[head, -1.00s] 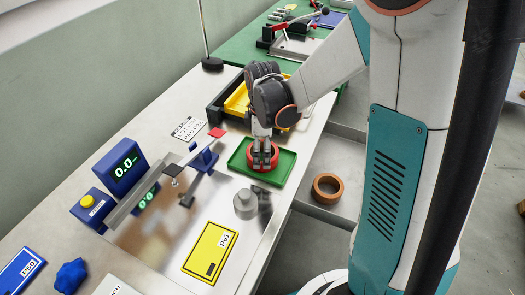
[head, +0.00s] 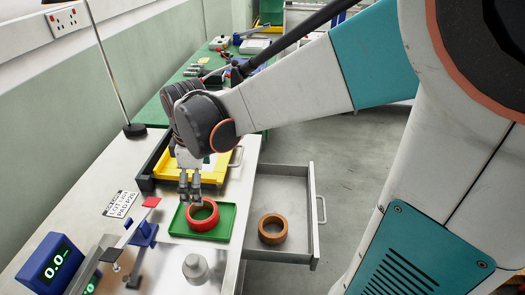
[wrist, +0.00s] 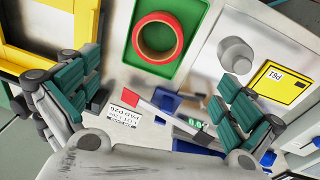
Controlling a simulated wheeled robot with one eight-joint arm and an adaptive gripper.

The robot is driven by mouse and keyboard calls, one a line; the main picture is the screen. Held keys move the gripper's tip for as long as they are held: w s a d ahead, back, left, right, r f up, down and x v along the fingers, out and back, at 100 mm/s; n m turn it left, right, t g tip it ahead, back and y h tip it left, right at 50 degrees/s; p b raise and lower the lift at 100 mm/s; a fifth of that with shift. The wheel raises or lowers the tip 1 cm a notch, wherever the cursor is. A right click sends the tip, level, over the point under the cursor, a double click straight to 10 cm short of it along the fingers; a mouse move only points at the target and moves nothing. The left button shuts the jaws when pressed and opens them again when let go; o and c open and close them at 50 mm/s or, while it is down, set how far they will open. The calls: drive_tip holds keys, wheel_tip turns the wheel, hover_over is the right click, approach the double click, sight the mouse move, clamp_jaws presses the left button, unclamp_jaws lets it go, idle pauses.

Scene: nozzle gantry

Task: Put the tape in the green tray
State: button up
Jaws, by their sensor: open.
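A red roll of tape (head: 205,227) lies flat in the shallow green tray (head: 229,214) on the metal bench. In the wrist view the red tape (wrist: 157,58) rests inside the green tray (wrist: 194,30), near its middle. My gripper (head: 190,197) is open and empty, just above and behind the tape in the head view. The wrist view shows its fingers (wrist: 155,105) spread wide with nothing between them. A brown-orange roll of tape (head: 272,240) lies in an open grey drawer (head: 299,204) right of the bench.
A yellow bin (head: 213,173) stands behind the green tray. A grey weight (head: 195,269), a balance arm with a red end (head: 151,202) and a blue scale display (head: 50,262) are nearby. The open drawer juts out beyond the bench's right edge.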

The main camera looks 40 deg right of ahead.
drive_tip(key=s+r+m+t, duration=0.5)
drive_tip(key=s+m, duration=0.5)
drive_tip(key=s, duration=0.2)
drive_tip(key=shift+s+r+t, duration=0.25)
drive_tip(key=shift+r+t, duration=0.05)
drive_tip(key=shift+r, duration=0.1)
